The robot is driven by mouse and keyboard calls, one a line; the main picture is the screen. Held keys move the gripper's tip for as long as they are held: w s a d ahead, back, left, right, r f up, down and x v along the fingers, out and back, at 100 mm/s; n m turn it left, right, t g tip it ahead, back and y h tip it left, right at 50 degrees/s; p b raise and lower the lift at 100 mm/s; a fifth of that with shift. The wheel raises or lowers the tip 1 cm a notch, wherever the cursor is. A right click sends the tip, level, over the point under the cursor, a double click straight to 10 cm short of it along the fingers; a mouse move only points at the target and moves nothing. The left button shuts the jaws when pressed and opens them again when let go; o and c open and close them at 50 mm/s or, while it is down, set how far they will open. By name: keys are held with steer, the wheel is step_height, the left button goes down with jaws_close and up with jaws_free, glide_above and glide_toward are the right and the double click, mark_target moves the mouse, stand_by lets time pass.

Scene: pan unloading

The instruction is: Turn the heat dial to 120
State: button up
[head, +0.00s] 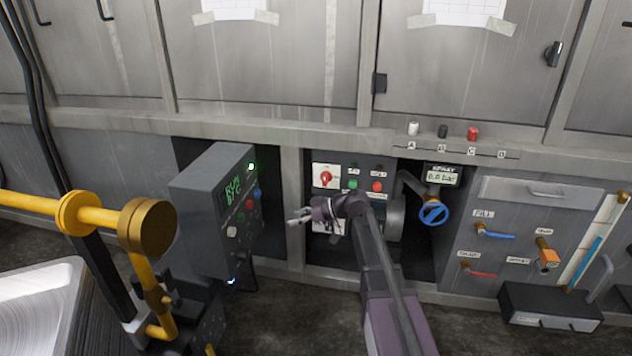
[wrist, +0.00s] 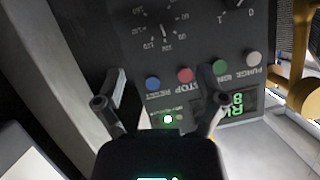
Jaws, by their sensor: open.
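The heat dial (wrist: 163,27) shows at the top of the wrist view as a dark round knob ringed by white numbers, upside down there. A pale pointer mark shows on it; I cannot read its setting surely. It is on the dark panel of the grey control box (head: 205,190), left of my gripper in the head view. I cannot make the dial out in the head view. My gripper (head: 297,216) is open and empty, apart from the box. In the wrist view its fingers (wrist: 160,98) stand spread below the dial and over the button row.
Blue (wrist: 152,82), red (wrist: 185,75), green (wrist: 219,67) and white (wrist: 253,58) buttons sit beside the dial, near a green display (wrist: 236,103). Another switch (wrist: 236,8) is at the top right. A yellow pipe (head: 95,214) stands left of the box. A valve panel is at right.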

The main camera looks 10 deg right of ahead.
steer(key=s+d+r+m+g+h+p, duration=0.1)
steer(key=s+d+r+m+h+p, duration=0.1)
steer(key=s+r+p, duration=0.4)
steer(key=s+d+r+m+g+h+p, duration=0.1)
steer(key=s+d+r+m+h+p, duration=0.1)
steer(key=r+p, duration=0.9)
steer(key=s+m+h+p, duration=0.1)
steer(key=s+h+p, duration=0.1)
steer(key=p, duration=0.6)
steer(key=shift+s+d+r+m+p, duration=0.2)
steer(key=shift+s+r+m+p, duration=0.15)
steer(key=shift+s, duration=0.55)
stand_by(0.3)
steer(key=w+a+f+n+t+y+b, duration=0.1)
steer(key=w+f+n+b, duration=0.3)
steer(key=f+b, duration=0.4)
steer(key=w+a+f+n+t+y+b, duration=0.2)
steer(key=w+f+b, duration=0.4)
steer(key=b, duration=1)
step_height(320, 180, down, 3)
steer(key=n+y, duration=0.1)
steer(key=y, duration=0.1)
steer(key=shift+a+r+n+y+b, duration=0.2)
steer(key=shift+n+y+b, duration=0.1)
steer(key=shift+n+b, duration=0.1)
